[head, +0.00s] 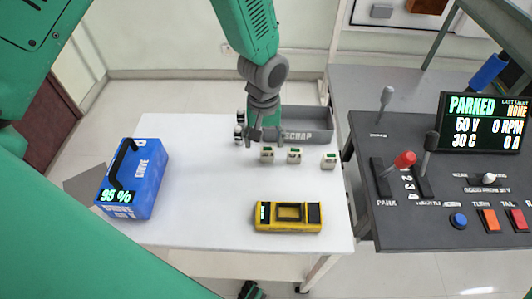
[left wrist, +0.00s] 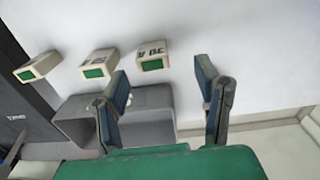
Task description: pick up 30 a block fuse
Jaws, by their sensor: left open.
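The 30 A fuse (left wrist: 152,55) is a small white block with a green face and a "30 A" label in the left wrist view. In the head view this fuse (head: 267,156) appears to be the leftmost of a row of three on the white table (head: 200,215). My left gripper (head: 256,140) is open and empty, close to that fuse on its bin side. In the left wrist view the fuse lies beyond and between the spread fingertips (left wrist: 162,75), apart from both. My right gripper is not in view.
Two similar fuses (head: 294,156) (head: 329,160) stand to the right. A grey scrap bin (head: 318,122) is behind. A blue battery (head: 135,180) and yellow device (head: 288,224) flank clear tabletop. A control console (head: 400,225) is right.

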